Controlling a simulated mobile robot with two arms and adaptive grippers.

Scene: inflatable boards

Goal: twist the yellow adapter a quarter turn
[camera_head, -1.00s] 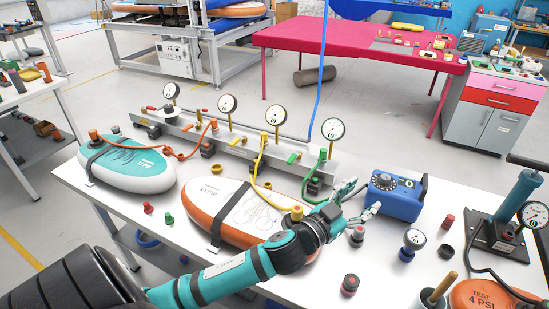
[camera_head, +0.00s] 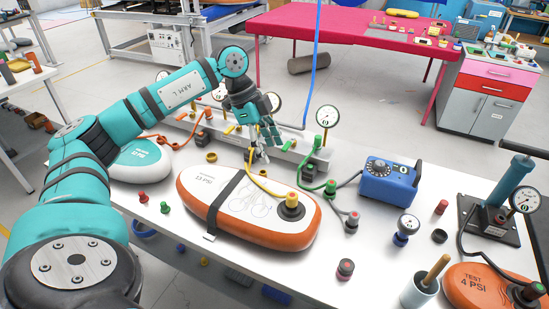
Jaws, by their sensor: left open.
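The yellow adapter (camera_head: 292,200) sits upright on a dark valve at the right end of the orange-and-white board (camera_head: 205,198). A yellow hose (camera_head: 258,183) runs from it back toward the gauge manifold (camera_head: 290,150). My left gripper (camera_head: 262,150) is open, with its fingers pointing down, above and behind the board near the manifold and the yellow hose. It is apart from the adapter, and I cannot tell whether a finger touches the hose. My left arm hides part of the manifold and the teal-and-white board (camera_head: 140,165). My right gripper is not in view.
A hand pump (camera_head: 515,190), a cup (camera_head: 420,290) and an orange test board (camera_head: 480,290) are at the right. Red and green caps lie at the front left.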

